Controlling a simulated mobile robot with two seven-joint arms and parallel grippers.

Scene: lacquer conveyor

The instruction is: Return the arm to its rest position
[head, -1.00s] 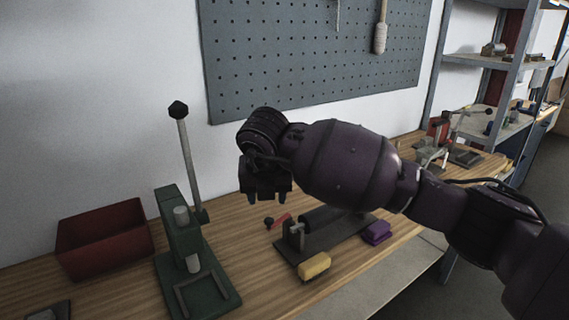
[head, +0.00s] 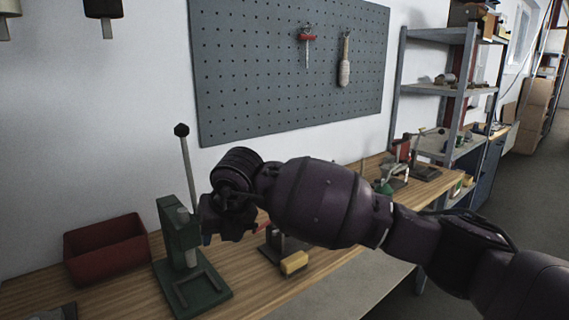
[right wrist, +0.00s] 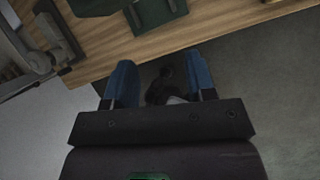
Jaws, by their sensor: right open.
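My right arm comes in from the right in the head view and ends in my right gripper (head: 222,238), in front of the green press. In the right wrist view its two blue fingers (right wrist: 164,90) stand wide apart with nothing held between them. Beyond them are the bench edge and the grey floor. My left gripper is not in either view.
The wooden bench (head: 120,298) runs along the wall. On it are a green lever press (head: 182,245), a red bin (head: 105,248) and a yellow block (head: 294,263), which is beside a dark fixture partly behind my arm. A pegboard (head: 270,70) and grey shelves (head: 440,90) stand behind.

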